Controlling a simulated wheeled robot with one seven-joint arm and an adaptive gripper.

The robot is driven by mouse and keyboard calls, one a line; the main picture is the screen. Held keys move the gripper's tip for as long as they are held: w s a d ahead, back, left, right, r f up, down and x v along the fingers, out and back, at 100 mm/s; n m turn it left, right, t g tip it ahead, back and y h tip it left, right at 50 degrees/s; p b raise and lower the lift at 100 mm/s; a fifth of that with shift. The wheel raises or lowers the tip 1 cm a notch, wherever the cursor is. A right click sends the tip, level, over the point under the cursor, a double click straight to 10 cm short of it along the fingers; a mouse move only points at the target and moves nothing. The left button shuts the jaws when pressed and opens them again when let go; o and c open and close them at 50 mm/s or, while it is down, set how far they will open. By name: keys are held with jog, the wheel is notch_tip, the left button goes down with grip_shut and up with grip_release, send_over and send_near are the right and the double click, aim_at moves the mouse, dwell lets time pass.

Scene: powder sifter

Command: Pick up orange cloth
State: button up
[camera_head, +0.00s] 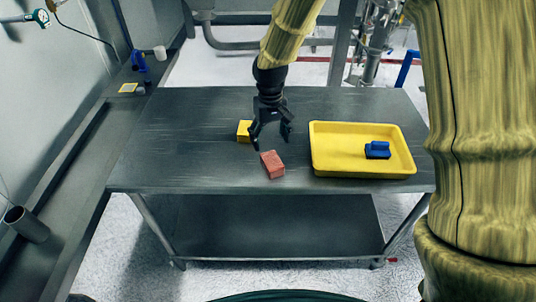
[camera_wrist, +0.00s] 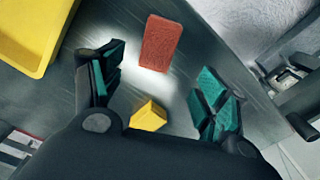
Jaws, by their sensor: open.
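An orange-red block-like cloth (camera_head: 272,164) lies on the metal table (camera_head: 180,130) near its front edge. It also shows in the wrist view (camera_wrist: 160,43), upper middle, beyond the fingertips. My gripper (camera_head: 272,143) is open and empty, above the table just behind the orange cloth. In the wrist view the two teal-padded fingers of my gripper (camera_wrist: 160,92) stand wide apart. A yellow block (camera_head: 243,131) lies on the table to the left of my gripper; it appears low between the fingers in the wrist view (camera_wrist: 148,115).
The table's left part is clear.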

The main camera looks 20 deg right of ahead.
aim_at(271, 158)
jog(key=shift+w+f, duration=0.25)
jog(key=shift+f, duration=0.05)
jog(key=shift+f+p, duration=0.7)
jog(key=shift+f, duration=1.65)
jog(key=shift+s+d+f+p, duration=0.1)
jog(key=shift+s+f+p, duration=0.1)
jog(key=shift+f+p, duration=0.15)
jog(key=shift+w+d+f+p, duration=0.1)
jog(key=shift+f+p, duration=0.45)
jog(key=shift+f, duration=0.65)
jog(key=shift+w+f+p, duration=0.1)
jog(key=shift+f+p, duration=0.4)
jog(key=shift+f, duration=0.65)
jog(key=shift+c, duration=0.2)
jog(key=c, duration=1.1)
jog(key=shift+c, duration=0.2)
jog(key=shift+r, duration=0.2)
